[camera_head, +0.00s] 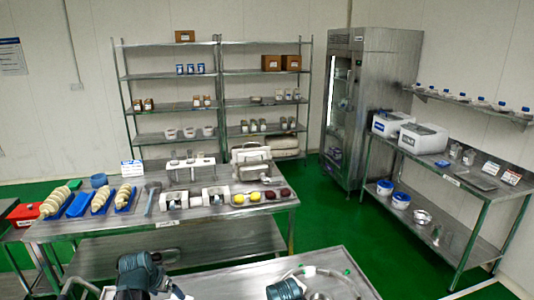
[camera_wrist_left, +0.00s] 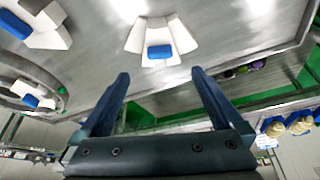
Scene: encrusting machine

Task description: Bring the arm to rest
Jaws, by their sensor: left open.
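My left gripper (camera_head: 152,277) is low at the left of centre in the head view, in front of the near edge of the long metal table (camera_head: 180,222). In the left wrist view its two dark fingers (camera_wrist_left: 160,80) stand wide apart with nothing between them. A white holder with a blue block (camera_wrist_left: 159,51) shows beyond the fingertips, apart from them. The fingertips of my right gripper do not show in either view.
The table carries blue trays of pale rolls (camera_head: 123,197), white holders (camera_head: 174,199) and red and yellow items (camera_head: 270,195). A nearer metal surface (camera_head: 230,285) fills the bottom. Shelves and a steel cabinet (camera_head: 375,100) stand behind. Green floor is free at right.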

